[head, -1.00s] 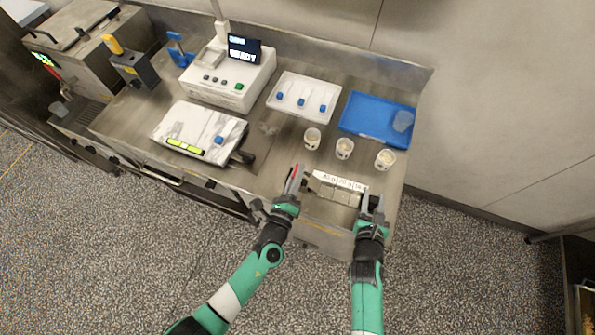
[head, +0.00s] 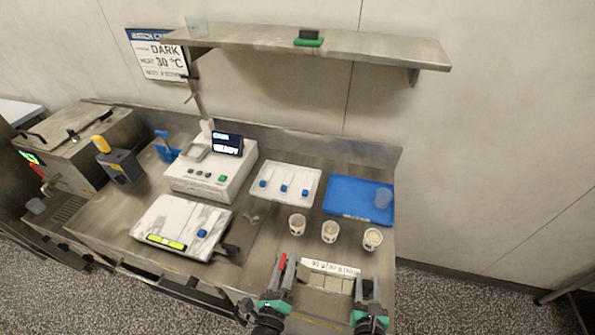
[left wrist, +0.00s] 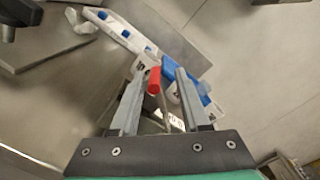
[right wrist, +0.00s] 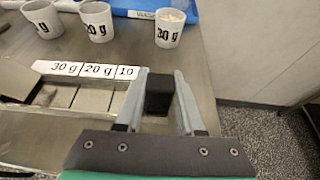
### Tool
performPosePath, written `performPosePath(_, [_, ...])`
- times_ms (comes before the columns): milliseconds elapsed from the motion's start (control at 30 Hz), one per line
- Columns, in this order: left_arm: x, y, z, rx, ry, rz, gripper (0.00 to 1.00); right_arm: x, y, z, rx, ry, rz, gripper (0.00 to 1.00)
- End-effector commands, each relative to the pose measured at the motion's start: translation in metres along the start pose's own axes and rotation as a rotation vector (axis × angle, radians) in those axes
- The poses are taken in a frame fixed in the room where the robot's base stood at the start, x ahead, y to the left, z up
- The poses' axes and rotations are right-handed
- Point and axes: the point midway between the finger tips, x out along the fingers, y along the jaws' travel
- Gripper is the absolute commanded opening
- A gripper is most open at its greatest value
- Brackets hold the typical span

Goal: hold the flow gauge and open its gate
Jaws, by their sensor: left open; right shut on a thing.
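The flow gauge appears to be the grey trough with a white labelled strip (head: 330,268) at the bench's front right; its strip also shows in the right wrist view (right wrist: 80,70). My right gripper (head: 367,286) is shut on a black block (right wrist: 158,92) at the trough's right end. A red-tipped rod (left wrist: 154,80), apparently the gate lever, stands at the trough's left end and shows red in the head view. My left gripper (left wrist: 160,76) is open, with the rod between its fingers, nearer the left one. The gate itself is not clearly visible.
Several small cups, such as the middle one (head: 330,231), stand just behind the trough. Behind them are a blue tray (head: 345,214) and a white tray (head: 268,172). A marble slab (head: 160,213) and a white machine (head: 190,181) lie to the left. A shelf (head: 370,46) overhangs the back.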

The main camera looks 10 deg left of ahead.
Motion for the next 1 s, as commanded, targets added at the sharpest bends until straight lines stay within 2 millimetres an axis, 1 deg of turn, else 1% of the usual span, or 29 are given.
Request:
performPosePath(267, [0.000, -0.017, -0.003, 0.348, -0.001, -0.003, 0.46, 0.000, 0.000, 0.000, 0.000, 0.000, 0.000, 0.00])
performPosePath(533, [0.000, -0.033, -0.013, 0.770, 0.000, -0.007, 0.46, 0.000, 0.000, 0.000, 0.000, 0.000, 0.001, 0.00])
performPosePath(600, [-0.019, -0.031, -0.014, 0.772, 0.001, -0.006, 0.46, 0.000, 0.000, 0.000, 0.000, 0.000, 0.001, 0.00])
performPosePath(1000, [-0.113, -0.031, -0.013, 0.770, 0.003, -0.006, 0.46, 0.000, 0.000, 0.000, 0.000, 0.000, 0.000, 0.00])
